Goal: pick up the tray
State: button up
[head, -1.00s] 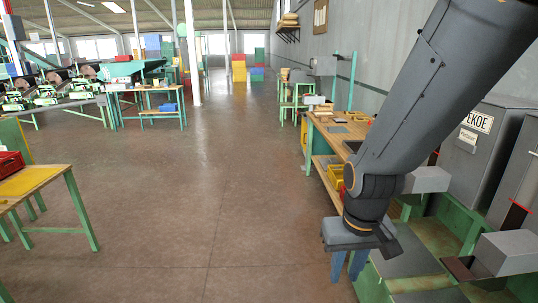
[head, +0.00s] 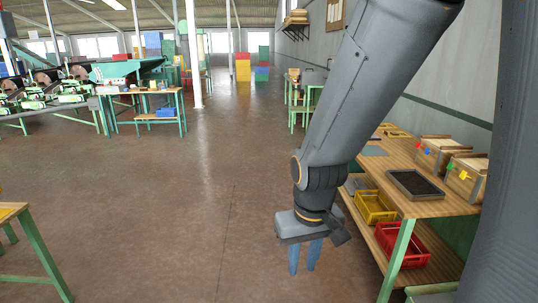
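A dark, shallow tray (head: 391,178) with a pale rim lies on the wooden top of the workbench (head: 425,208) at the right. Its inside looks dark and grainy. My gripper (head: 304,258) hangs pointing down to the left of the bench, over open floor as seen here. Its two blue fingers are apart, with nothing visible between them. It is clear of the tray.
Two wooden boxes (head: 435,164) with coloured pieces stand behind the tray. A yellow crate (head: 376,218) and a red crate (head: 420,262) sit on the shelf below. A table corner (head: 10,212) shows at left. The floor (head: 150,200) between is clear.

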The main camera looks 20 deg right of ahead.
aim_at(415, 186)
jog(key=z, duration=0.5)
jog(key=i, duration=1.7)
jog(key=z, duration=1)
jog(key=i, duration=0.45)
jog(key=z, duration=0.15)
